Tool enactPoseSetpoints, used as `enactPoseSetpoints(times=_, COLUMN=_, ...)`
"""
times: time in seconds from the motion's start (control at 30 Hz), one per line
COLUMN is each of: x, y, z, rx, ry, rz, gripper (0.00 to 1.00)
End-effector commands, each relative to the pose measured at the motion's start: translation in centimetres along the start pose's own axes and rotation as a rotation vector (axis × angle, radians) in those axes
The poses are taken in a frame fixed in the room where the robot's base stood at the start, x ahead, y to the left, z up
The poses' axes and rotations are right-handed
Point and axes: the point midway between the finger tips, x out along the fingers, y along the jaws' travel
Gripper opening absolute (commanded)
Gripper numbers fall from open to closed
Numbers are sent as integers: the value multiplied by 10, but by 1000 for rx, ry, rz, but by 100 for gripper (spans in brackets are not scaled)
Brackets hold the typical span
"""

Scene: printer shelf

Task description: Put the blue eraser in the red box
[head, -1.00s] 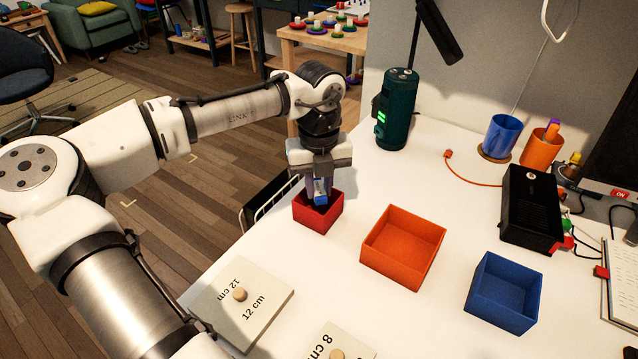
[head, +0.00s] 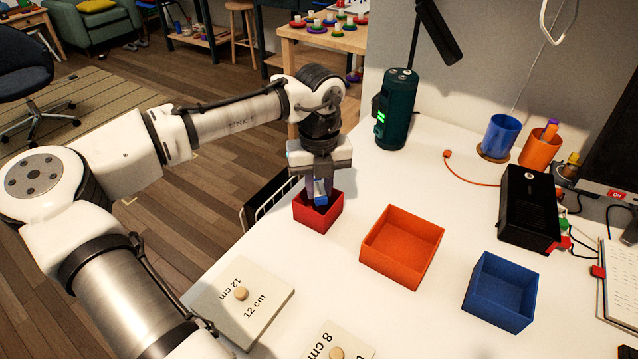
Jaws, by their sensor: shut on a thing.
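The red box (head: 318,218) stands open-topped near the left edge of the white table. My gripper (head: 320,196) points down over the red box, with its fingertips at about the height of the box's rim. It is shut on the blue eraser (head: 320,187), which shows as a small blue piece between the fingers. The eraser's lower end is hidden by the fingers and the box wall, so I cannot tell how deep it reaches.
An orange box (head: 402,246) and a blue box (head: 501,291) stand to the right. Lids marked 12 cm (head: 262,318) and 8 cm (head: 322,350) lie in front. A dark green speaker-like cylinder (head: 397,110) stands behind. A black wire rack (head: 268,203) is at the table's left edge.

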Motion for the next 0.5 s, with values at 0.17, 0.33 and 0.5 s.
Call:
enactPoseSetpoints(times=0.17, x=0, y=0, z=0, rx=0, ry=0, rz=0, gripper=25)
enactPoseSetpoints(times=0.33, x=0, y=0, z=0, rx=0, ry=0, rz=0, gripper=46)
enactPoseSetpoints(times=0.5, x=0, y=0, z=0, rx=0, ry=0, rz=0, gripper=46)
